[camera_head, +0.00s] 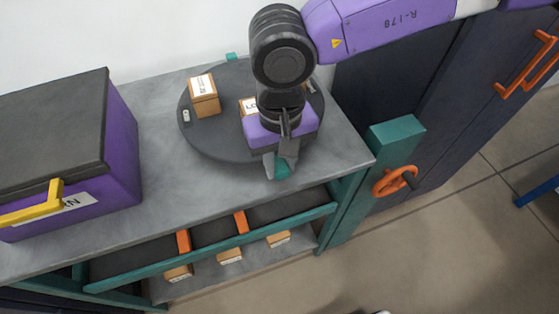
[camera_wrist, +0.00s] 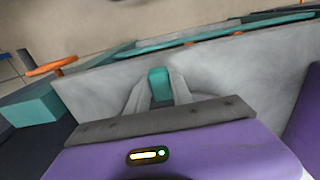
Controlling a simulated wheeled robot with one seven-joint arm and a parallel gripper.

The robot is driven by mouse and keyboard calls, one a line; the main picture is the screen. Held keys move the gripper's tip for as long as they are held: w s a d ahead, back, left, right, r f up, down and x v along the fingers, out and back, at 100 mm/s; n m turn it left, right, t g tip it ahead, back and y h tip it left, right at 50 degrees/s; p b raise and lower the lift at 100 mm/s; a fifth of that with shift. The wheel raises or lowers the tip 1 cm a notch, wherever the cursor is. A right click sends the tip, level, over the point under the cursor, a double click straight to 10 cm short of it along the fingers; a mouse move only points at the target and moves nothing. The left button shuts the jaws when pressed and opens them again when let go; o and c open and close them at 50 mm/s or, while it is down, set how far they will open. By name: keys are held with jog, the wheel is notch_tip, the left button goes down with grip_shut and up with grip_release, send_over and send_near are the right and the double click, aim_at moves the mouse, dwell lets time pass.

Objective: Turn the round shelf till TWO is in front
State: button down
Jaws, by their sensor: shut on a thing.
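The round shelf (camera_head: 205,140) is a dark grey disc lying on the grey counter in the head view. A small teal block (camera_head: 282,170) is at its front rim, between the fingers of my gripper (camera_head: 281,165). In the wrist view, my gripper (camera_wrist: 158,90) is shut on this teal block (camera_wrist: 159,82). Another teal piece (camera_head: 232,57) shows at the far rim. A small white tag (camera_head: 186,116) lies at the left of the disc; I cannot read it. My wrist hides much of the disc's middle and right.
A cardboard box (camera_head: 204,97) stands on the disc's left part; another (camera_head: 249,106) is partly hidden. A purple bin (camera_head: 125,140) with a dark lid stands left on the counter (camera_head: 160,185). A teal post with an orange handwheel (camera_head: 393,181) is at the right. Boxes (camera_head: 229,256) sit below.

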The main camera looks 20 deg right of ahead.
jog(key=c, duration=1.1)
grip_release()
jog(key=shift+r, duration=0.1)
notch_tip(320, 180, up, 8)
jog(key=shift+f, duration=0.1)
